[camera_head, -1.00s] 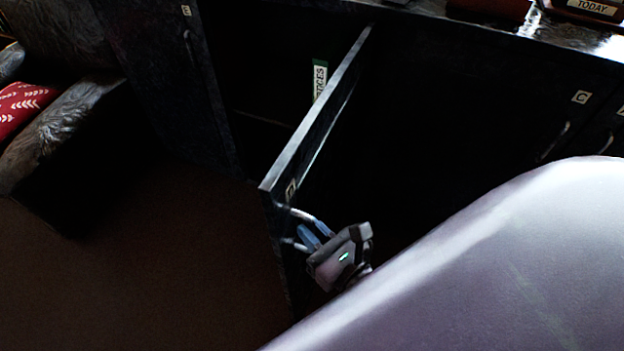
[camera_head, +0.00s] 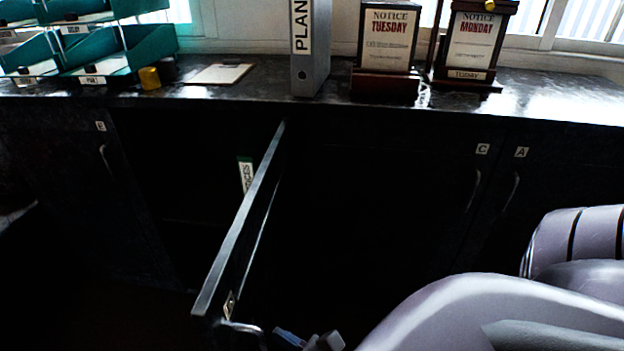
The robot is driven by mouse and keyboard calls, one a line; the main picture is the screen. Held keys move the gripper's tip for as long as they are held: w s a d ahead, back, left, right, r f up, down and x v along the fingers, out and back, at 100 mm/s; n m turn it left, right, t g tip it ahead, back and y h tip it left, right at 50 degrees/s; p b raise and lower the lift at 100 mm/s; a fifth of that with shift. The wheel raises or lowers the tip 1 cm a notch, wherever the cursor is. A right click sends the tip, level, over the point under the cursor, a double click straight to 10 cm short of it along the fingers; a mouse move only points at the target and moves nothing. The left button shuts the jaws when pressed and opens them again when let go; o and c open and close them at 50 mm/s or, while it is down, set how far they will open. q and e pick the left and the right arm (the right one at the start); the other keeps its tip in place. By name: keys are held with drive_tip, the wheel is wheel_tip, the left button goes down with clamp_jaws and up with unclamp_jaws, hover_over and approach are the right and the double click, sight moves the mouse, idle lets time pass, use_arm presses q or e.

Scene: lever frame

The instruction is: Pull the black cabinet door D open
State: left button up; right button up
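The black cabinet door D (camera_head: 240,240) stands swung wide open, its edge pointing toward me from the dark cabinet opening. Its small label (camera_head: 229,304) and metal handle (camera_head: 243,328) show near the bottom of the view. My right gripper (camera_head: 290,338) is just right of the handle, partly cut off by the bottom edge. Its bluish fingertips look apart from the handle, but whether they are open or shut is unclear. My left gripper is not in view.
Inside the open cabinet is a binder with a green-and-white spine (camera_head: 246,174). Closed doors E (camera_head: 100,180), C (camera_head: 440,200) and A (camera_head: 530,190) flank it. The countertop (camera_head: 250,92) holds teal trays (camera_head: 125,55), a grey binder (camera_head: 310,60) and notice stands (camera_head: 388,45).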

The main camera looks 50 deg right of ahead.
drive_tip(key=s+d, duration=0.1)
drive_tip(key=s, duration=0.7)
drive_tip(key=shift+s+b, duration=0.2)
drive_tip(key=shift+b, duration=0.2)
idle(0.3)
